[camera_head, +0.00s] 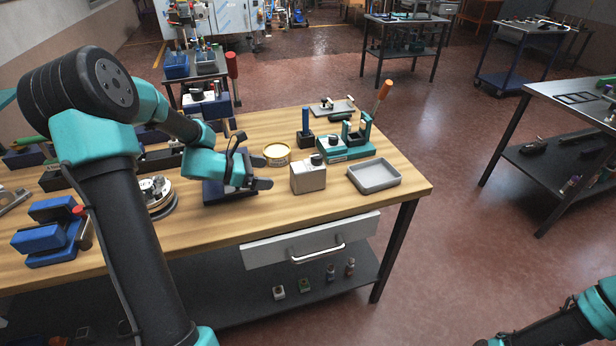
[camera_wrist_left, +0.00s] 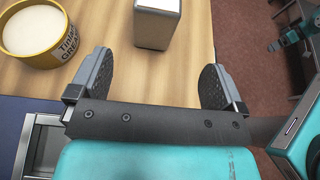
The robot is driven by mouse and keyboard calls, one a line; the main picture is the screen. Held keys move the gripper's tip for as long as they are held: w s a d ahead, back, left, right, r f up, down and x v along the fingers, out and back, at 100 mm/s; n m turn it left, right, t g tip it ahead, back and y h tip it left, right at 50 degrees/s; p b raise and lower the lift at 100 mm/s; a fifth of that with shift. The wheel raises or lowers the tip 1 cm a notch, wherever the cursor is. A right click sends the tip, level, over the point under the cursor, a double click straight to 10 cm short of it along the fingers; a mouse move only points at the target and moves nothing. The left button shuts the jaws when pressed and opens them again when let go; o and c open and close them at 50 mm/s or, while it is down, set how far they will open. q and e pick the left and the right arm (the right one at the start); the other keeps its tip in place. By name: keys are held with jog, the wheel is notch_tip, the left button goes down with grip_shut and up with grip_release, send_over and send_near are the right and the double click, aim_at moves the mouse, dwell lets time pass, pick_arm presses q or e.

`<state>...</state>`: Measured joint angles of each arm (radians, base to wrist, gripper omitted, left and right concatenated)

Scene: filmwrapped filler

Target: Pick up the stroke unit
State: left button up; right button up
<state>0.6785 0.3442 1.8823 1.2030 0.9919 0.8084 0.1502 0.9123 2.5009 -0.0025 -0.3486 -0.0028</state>
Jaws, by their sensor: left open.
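A grey box with a black knob on top (camera_head: 308,177) stands upright on the wooden bench; no label shows that it is the stroke unit. My left gripper (camera_head: 260,172) is open and empty, low over the bench just left of this box, with its fingers pointing at it. In the left wrist view, the box (camera_wrist_left: 157,22) stands ahead of the open fingers (camera_wrist_left: 157,78), roughly in line with the gap and apart from both. Only its lower part shows there.
A yellow tin (camera_head: 277,154) stands close to my left gripper and shows in the left wrist view (camera_wrist_left: 32,35). A grey tray (camera_head: 374,177) lies right of the box. A teal fixture (camera_head: 346,149) stands behind it. The bench's front edge is close.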

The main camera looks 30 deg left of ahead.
aim_at(292, 176)
pick_arm(q)
jog(key=x, duration=0.7)
jog(key=shift+a+f, duration=0.1)
jog(key=shift+a+f+x, duration=0.15)
jog(key=shift+x, duration=1.15)
jog(key=shift+a+f+x, duration=0.15)
jog(key=shift+f+x, duration=0.05)
jog(key=shift+x, duration=1.1)
jog(key=shift+c, duration=0.2)
jog(key=shift+w, duration=0.1)
jog(key=c, duration=1.2)
jog(key=shift+r, duration=0.15)
